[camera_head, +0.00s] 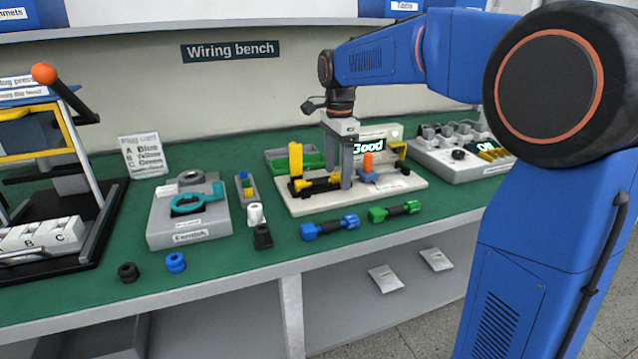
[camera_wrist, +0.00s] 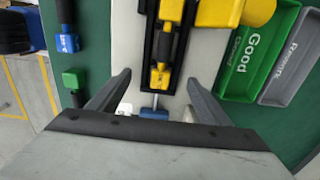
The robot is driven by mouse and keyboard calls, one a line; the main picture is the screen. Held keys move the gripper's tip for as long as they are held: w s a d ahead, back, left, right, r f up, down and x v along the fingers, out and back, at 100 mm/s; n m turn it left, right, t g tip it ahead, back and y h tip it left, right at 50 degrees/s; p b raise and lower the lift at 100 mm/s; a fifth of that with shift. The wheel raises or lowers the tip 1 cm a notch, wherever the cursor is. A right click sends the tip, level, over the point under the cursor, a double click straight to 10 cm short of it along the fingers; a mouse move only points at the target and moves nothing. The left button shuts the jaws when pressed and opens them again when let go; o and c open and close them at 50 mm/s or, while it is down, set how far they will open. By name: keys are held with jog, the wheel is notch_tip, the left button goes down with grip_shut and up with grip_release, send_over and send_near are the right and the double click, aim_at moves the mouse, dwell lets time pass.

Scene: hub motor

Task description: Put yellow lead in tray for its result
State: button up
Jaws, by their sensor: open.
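The yellow lead (camera_wrist: 160,77) has yellow ends and a dark middle. It lies in a black cradle on the white tester base (camera_head: 405,187); in the head view the lead (camera_head: 334,180) is partly hidden by my gripper. My gripper (camera_head: 347,184) points down over the tester. In the wrist view my gripper (camera_wrist: 159,77) is open, its fingers on either side of the lead's near end, with gaps between. The tester display (camera_head: 367,146) reads "Good".
A blue lead (camera_head: 330,227) and a green lead (camera_head: 395,211) lie in front of the tester. An upright yellow part (camera_head: 295,160) stands at the tester's left. A grey fixture (camera_head: 190,215) is further left, and a grey device (camera_head: 460,160) is right.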

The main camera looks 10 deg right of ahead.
jog(key=shift+f, duration=0.55)
dwell(0.9)
jog(key=shift+c, duration=0.6)
jog(key=c, duration=1.4)
jog(key=shift+r, duration=0.2)
jog(key=shift+w+r, duration=0.15)
jog(key=shift+r, duration=0.9)
grip_shut()
jog(key=shift+r, duration=0.45)
jog(key=shift+r, duration=0.25)
